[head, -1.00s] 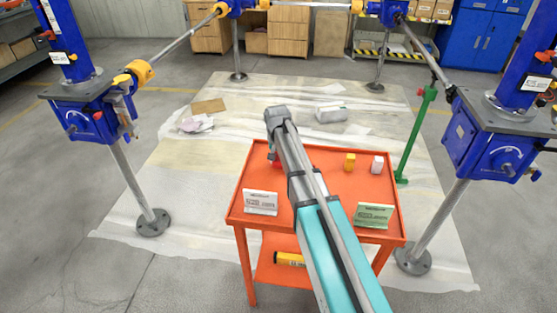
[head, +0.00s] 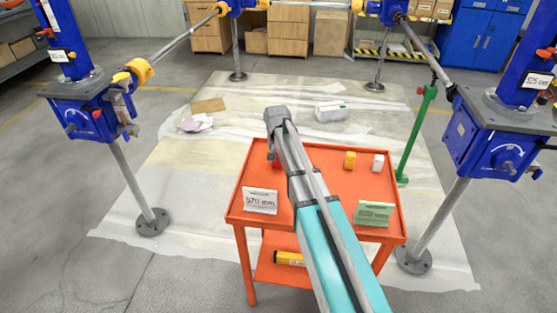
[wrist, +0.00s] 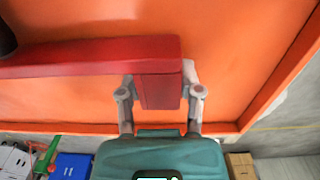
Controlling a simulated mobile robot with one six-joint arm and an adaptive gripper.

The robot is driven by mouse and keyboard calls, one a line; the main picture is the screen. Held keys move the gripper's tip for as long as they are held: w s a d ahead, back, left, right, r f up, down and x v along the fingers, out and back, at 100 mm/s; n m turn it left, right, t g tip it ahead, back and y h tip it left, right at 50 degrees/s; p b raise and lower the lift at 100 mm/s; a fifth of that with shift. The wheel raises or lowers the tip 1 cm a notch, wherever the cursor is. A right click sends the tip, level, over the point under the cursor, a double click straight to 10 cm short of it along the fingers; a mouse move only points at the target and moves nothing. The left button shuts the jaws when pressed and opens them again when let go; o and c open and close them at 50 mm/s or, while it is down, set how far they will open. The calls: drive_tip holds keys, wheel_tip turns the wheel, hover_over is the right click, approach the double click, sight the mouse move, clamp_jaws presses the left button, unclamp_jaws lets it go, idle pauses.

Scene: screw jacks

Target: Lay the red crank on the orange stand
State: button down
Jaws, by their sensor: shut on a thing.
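The red crank (wrist: 90,57) shows large in the wrist view, a long red bar with a block at its right end and a dark round part at the far left. My gripper (wrist: 160,88) is shut on that block, one finger on each side. The crank lies against or just above the orange top of the stand (wrist: 235,45); I cannot tell whether it touches. In the head view the orange stand (head: 330,190) is a two-level table. My arm hides the gripper and most of the crank there; a small red part (head: 276,163) shows beside the arm.
A yellow block (head: 349,160) and a white block (head: 378,163) stand on the top's right side. A white card (head: 260,200) and a green card (head: 374,214) stand at its front edge. Blue jacks (head: 92,115) (head: 487,140) on posts flank it, with a green post (head: 415,135) at right.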

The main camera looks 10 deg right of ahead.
drive_tip(key=shift+s+f, duration=0.15)
drive_tip(key=shift+s, duration=0.05)
drive_tip(key=c, duration=0.7)
unclamp_jaws()
drive_tip(key=shift+b, duration=0.3)
drive_tip(key=o, duration=0.5)
drive_tip(key=shift+f, duration=0.2)
drive_tip(key=shift+w, duration=0.1)
drive_tip(key=shift+w+r, duration=0.1)
drive_tip(key=shift+r, duration=0.15)
